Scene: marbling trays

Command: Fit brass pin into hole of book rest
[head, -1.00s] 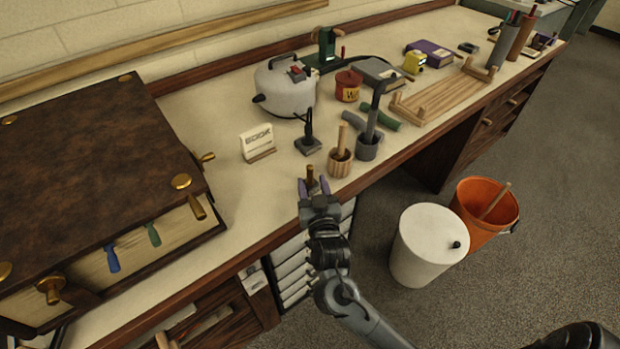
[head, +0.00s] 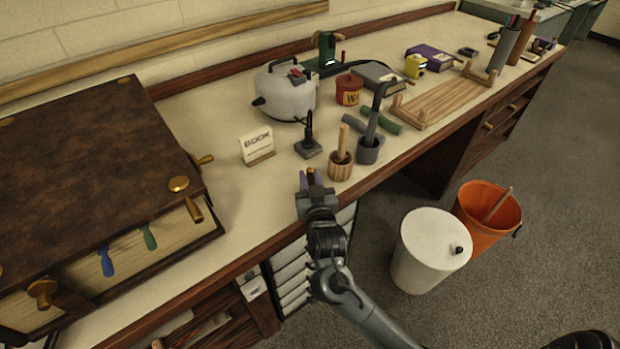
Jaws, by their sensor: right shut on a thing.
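My right gripper (head: 311,181) is shut on the brass pin (head: 311,175). The gripper is at the bench's front edge, just left of and in front of the striped wooden cup. A slatted wooden rack with short end posts, which looks like the book rest (head: 441,101), lies farther right on the bench, well apart from the gripper. Its hole is too small to make out. My left gripper is not in view.
Between gripper and rack stand the wooden cup (head: 340,168) and a grey cup (head: 368,154) with a tall handle. Behind are a small black stand (head: 308,145), a book sign (head: 257,145) and a white kettle (head: 286,94). A large brown press (head: 90,170) fills the left.

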